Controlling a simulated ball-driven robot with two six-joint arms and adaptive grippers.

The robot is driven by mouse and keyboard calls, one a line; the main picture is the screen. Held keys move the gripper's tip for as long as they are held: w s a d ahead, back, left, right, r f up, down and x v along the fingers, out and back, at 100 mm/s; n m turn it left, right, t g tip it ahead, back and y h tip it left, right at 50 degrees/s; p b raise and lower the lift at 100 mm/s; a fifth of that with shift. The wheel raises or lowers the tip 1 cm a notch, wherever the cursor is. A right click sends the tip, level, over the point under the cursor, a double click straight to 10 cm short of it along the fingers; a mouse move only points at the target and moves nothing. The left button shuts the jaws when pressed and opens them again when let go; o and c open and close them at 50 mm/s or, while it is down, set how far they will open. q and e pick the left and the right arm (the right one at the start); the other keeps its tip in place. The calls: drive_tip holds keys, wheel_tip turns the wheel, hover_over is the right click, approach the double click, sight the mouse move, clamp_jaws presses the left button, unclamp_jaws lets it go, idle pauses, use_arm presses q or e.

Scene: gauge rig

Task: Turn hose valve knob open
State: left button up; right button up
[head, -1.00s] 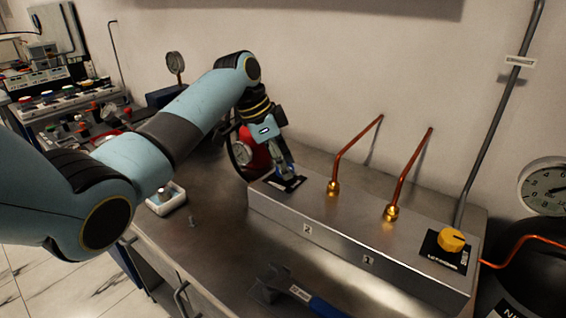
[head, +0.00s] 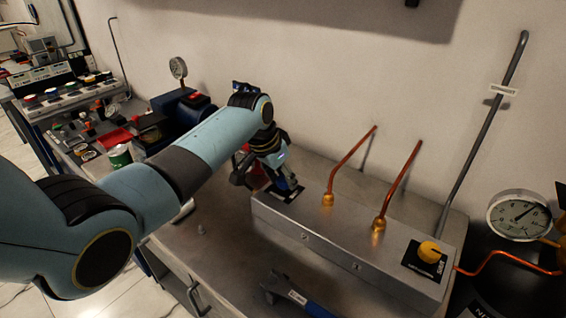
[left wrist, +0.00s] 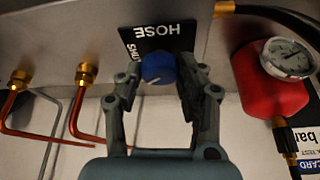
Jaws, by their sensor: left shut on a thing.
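The hose valve knob is a blue round knob (left wrist: 157,68) with a pale pointer line. It sits on a black plate (left wrist: 160,40) lettered HOSE and, partly hidden, SHUT; both words appear upside down in the left wrist view. My left gripper (left wrist: 162,82) has a finger on each side of the knob and is shut on it. My right gripper is not in view.
Two copper pipes (head: 402,180) rise from brass fittings on the box. A yellow knob (head: 430,252) is at its right end. A red bottle with a gauge (left wrist: 288,62) stands beside the hose valve. A blue-handled tool (head: 302,300) lies in front of the box.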

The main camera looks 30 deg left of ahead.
use_arm(q)
drive_tip(key=n+p, duration=0.1)
drive_tip(key=n+y+p, duration=0.1)
drive_tip(key=shift+d+r+n, duration=0.15)
drive_tip(key=shift+r+n, duration=0.1)
drive_tip(key=shift+n, duration=0.15)
drive_tip(key=n+y+p, duration=0.1)
drive_tip(key=n, duration=0.1)
drive_tip(key=shift+f+n+p, duration=0.1)
drive_tip(key=shift+n+p, duration=0.3)
drive_tip(key=shift+w+n+y, duration=0.1)
drive_tip(key=shift+n+y, duration=0.4)
drive_tip(key=shift+n, duration=0.7)
drive_tip(key=shift+n+y, duration=0.4)
drive_tip(key=shift+n, duration=0.9)
drive_tip(key=shift+f+g, duration=0.1)
drive_tip(key=shift+g, duration=0.2)
drive_tip(key=o, duration=1.1)
drive_tip(key=shift+o, duration=0.2)
drive_tip(key=v, duration=1.2)
drive_tip(key=shift+d, duration=0.15)
